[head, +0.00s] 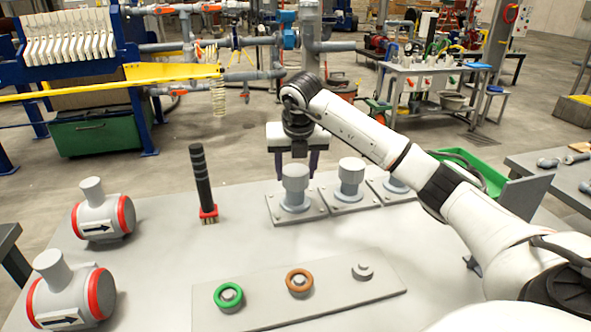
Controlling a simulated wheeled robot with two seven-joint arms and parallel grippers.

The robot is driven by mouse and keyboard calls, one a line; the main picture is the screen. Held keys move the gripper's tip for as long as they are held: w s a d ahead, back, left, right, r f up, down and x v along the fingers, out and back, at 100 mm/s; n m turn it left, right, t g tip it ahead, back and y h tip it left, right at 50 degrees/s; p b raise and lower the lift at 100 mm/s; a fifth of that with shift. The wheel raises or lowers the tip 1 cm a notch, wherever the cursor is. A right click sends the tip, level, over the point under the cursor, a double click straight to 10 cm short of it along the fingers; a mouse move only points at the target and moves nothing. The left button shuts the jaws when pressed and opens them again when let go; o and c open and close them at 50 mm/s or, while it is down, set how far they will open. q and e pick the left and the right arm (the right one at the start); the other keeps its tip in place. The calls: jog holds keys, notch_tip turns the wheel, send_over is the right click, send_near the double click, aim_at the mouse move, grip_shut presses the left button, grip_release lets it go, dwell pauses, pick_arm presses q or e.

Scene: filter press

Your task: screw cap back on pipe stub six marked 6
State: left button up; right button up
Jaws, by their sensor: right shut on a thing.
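Three grey pipe stubs stand on square bolted plates at the back of the grey table. My right gripper (297,174) points down over the left pipe stub (295,203). Its two dark fingers are shut on the grey cap (295,183), one on each side. The cap sits upright at the top of this stub; I cannot tell how far it is threaded on. The middle stub (349,190) has a similar grey top, and my right arm partly hides the right stub (396,187). No number can be read on any stub. My left gripper is not in view.
A black-handled brush (203,185) stands left of the stubs. Two grey valve bodies with red rings (103,216) are at the left. A front plate (330,291) carries a green ring (228,296) and a brown ring (299,281). A green bin (470,168) is behind my arm.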

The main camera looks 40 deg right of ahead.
jog(key=shift+f, duration=0.1)
jog(key=shift+c, duration=0.5)
jog(key=shift+w+a+r+m+g+h+p, duration=0.1)
jog(key=shift+m+g+h+p, duration=0.1)
jog(key=shift+m+p, duration=0.3)
jog(key=shift+r+m+g+h+p, duration=0.1)
jog(key=shift+m+g+p, duration=0.15)
jog(key=shift+m, duration=0.45)
jog(key=shift+f+m+g+p, duration=0.2)
jog(key=shift+m+p, duration=0.25)
jog(key=shift+m, duration=0.55)
jog(key=shift+r+m+g+h+p, duration=0.15)
jog(key=shift+m+g+h+p, duration=0.3)
jog(key=shift+m, duration=0.65)
jog(key=shift+m+p, duration=0.3)
jog(key=shift+m, duration=0.4)
jog(key=shift+f+m+g, duration=0.2)
jog(key=shift+m+g, duration=0.4)
jog(key=shift+m, duration=0.2)
